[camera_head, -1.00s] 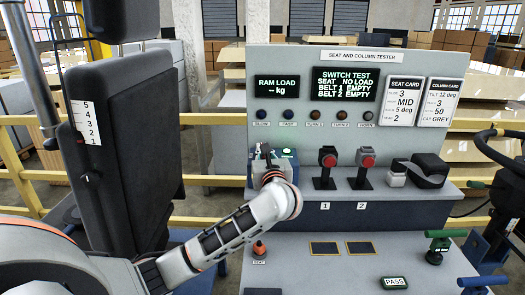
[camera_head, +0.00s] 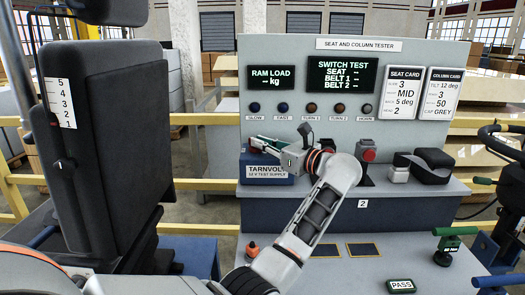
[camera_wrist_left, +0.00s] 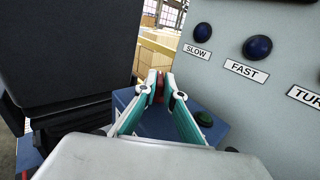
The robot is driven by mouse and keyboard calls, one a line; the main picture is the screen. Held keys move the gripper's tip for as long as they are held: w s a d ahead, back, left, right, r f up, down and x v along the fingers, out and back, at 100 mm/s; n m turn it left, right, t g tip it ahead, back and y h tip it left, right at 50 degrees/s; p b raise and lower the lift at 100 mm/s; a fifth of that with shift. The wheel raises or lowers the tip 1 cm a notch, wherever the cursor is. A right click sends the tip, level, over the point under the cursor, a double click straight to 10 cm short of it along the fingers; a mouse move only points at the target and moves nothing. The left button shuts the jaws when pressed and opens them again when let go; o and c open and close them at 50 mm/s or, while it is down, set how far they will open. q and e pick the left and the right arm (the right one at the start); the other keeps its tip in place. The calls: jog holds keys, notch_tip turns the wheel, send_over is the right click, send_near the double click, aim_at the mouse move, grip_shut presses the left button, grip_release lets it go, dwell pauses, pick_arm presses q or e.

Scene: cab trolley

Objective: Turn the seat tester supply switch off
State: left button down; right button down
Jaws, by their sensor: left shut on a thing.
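The seat tester supply is a blue box labelled TARNVOLT 12 V TEST SUPPLY (camera_head: 266,171) on the left of the tester's shelf. In the left wrist view the box (camera_wrist_left: 155,122) lies behind and below the fingers, with a dark green round lamp or button (camera_wrist_left: 204,119) on its top. My left gripper (camera_head: 256,142) reaches over the box from the right. In the left wrist view its teal fingers (camera_wrist_left: 158,86) close on a small red piece (camera_wrist_left: 159,90), seemingly the supply switch. The switch's position is hidden by the fingers. My right gripper is out of view.
The tester panel rises behind, its switch test screen (camera_head: 342,77) showing dashes. Buckle stand 2 (camera_head: 367,162) is right of my left wrist; stand 1 is mostly covered by my arm. A black seat (camera_head: 110,140) stands close on the left.

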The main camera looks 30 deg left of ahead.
pick_arm(q)
jog(key=shift+w+n+g+b, duration=0.1)
jog(key=shift+n+g+b, duration=0.35)
jog(key=shift+g, duration=0.25)
jog(key=shift+r, duration=0.1)
jog(key=c, duration=2.1)
grip_release()
jog(key=shift+c, duration=0.2)
notch_tip(320, 180, up, 10)
